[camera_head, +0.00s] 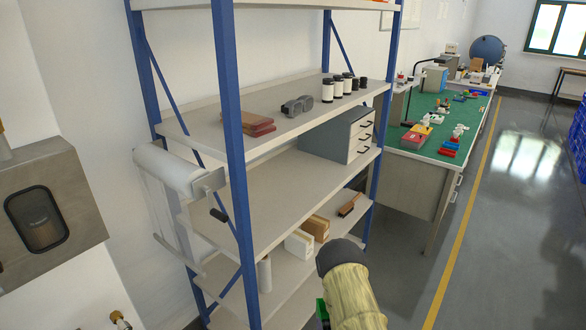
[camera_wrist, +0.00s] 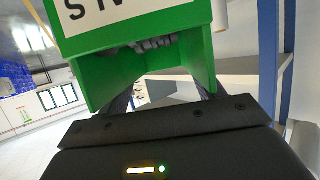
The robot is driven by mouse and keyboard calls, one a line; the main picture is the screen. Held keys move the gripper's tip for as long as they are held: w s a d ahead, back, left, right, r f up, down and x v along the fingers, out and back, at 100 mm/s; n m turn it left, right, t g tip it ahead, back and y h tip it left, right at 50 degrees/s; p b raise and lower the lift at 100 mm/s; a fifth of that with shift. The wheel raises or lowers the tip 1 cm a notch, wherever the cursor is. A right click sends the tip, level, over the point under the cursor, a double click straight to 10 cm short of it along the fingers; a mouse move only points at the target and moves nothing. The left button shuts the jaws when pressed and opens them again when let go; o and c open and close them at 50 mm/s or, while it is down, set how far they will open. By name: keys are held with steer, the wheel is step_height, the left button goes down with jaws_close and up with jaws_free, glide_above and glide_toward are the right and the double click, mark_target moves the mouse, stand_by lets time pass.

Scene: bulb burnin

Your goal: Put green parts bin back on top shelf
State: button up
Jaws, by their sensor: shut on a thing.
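The green parts bin (camera_wrist: 95,75) fills the upper part of the wrist view, with a white label (camera_wrist: 105,12) bearing black letters. My gripper (camera_wrist: 160,95) is shut on the bin, its dark fingers partly hidden by it. In the head view only a small green piece of the bin (camera_head: 322,312) shows at the bottom, beside my arm. The shelf unit (camera_head: 229,110) has blue posts and grey boards. Its top shelf (camera_head: 270,3) is only just in view at the upper edge. The bin is in front of the shelf unit, low in the head view.
A middle shelf holds red books (camera_head: 250,125), safety goggles (camera_head: 297,106) and several jars (camera_head: 338,88). A grey drawer cabinet (camera_head: 345,135) stands one board lower, beside much bare board. A green-topped workbench (camera_head: 430,140) is to the right. The floor (camera_head: 500,200) between has open room.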

steer(key=w+a+r+n+g+y+p, duration=0.1)
steer(key=w+a+r+n+y+p, duration=0.3)
steer(key=r, duration=0.9)
steer(key=w+a+r+n+g+y+p, duration=0.1)
steer(key=w+r+n+g+y, duration=0.1)
steer(key=w+r, duration=0.8)
steer(key=w+a+r+n+g+y+p, duration=0.1)
steer(key=w+a+r+n+y+p, duration=0.15)
steer(key=r, duration=1.35)
steer(key=s+a+r+n+g+y+p, duration=0.2)
steer(key=r+n+g+p, duration=0.15)
steer(key=r, duration=1.05)
steer(key=s+a+r+n+g+y+p, duration=0.15)
steer(key=r+n+g, duration=0.25)
steer(key=r, duration=1)
steer(key=s+r+p, duration=0.3)
steer(key=s+r, duration=0.3)
steer(key=r, duration=0.7)
steer(key=s+r+m+t+p, duration=0.1)
steer(key=s+r+p, duration=0.3)
steer(key=r, duration=0.9)
steer(key=s+d+r+m+t+p, duration=0.1)
steer(key=s+r+p, duration=0.2)
steer(key=s+r, duration=0.6)
step_height(320, 180, up, 4)
steer(key=shift+s+r+p, duration=0.1)
steer(key=shift+s+p, duration=0.15)
steer(key=shift+p, duration=0.1)
